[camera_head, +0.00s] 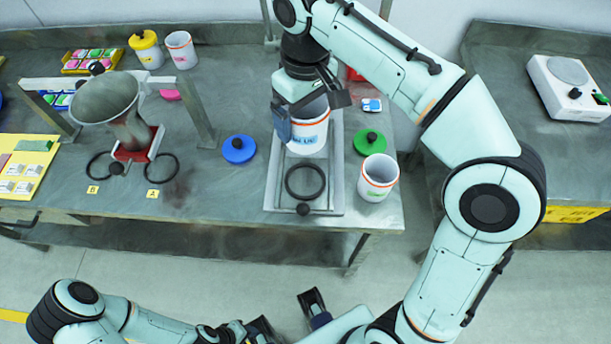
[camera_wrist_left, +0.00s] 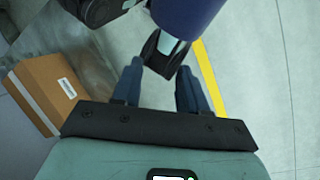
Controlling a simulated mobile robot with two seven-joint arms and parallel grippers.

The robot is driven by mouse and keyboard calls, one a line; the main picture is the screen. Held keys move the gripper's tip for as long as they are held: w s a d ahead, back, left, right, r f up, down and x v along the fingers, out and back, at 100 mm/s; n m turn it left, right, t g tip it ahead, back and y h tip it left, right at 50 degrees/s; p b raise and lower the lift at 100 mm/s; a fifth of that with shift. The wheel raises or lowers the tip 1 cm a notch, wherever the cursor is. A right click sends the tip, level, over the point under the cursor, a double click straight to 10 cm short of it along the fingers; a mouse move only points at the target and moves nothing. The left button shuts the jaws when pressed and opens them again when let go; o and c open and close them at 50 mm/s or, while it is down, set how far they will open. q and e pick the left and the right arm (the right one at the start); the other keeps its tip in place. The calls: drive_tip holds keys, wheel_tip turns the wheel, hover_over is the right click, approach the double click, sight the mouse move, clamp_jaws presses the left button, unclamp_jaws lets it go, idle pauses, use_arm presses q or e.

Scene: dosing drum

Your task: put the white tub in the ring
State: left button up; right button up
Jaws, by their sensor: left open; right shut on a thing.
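A white tub (camera_head: 309,138) with an orange rim and blue lettering is upright in my right gripper (camera_head: 310,106), which is shut on it. The tub is over the back part of a grey metal tray (camera_head: 273,196). Whether its bottom touches the tray I cannot tell. A black ring (camera_head: 305,197) with a knob lies at the tray's front, empty, just in front of the tub. My left gripper (camera_head: 287,318) is open and empty, low in front of the table; its fingers also show in the left wrist view (camera_wrist_left: 160,88).
Another white tub (camera_head: 376,180) stands right of the tray. A blue lid (camera_head: 238,149) and green lid (camera_head: 370,142) flank it. A funnel (camera_head: 107,100) stands left, near two more rings. A yellow-lidded tub (camera_head: 147,50) and open tub (camera_head: 182,50) stand behind.

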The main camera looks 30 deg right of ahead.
drive_tip(key=shift+f+b, duration=2.25)
drive_tip(key=shift+f, duration=6.8)
drive_tip(key=shift+f, duration=0.1)
drive_tip(key=o, duration=0.6)
wheel_tip(320, 180, up, 12)
drive_tip(key=p, duration=0.3)
drive_tip(key=shift+f, duration=0.25)
drive_tip(key=shift+r, duration=0.4)
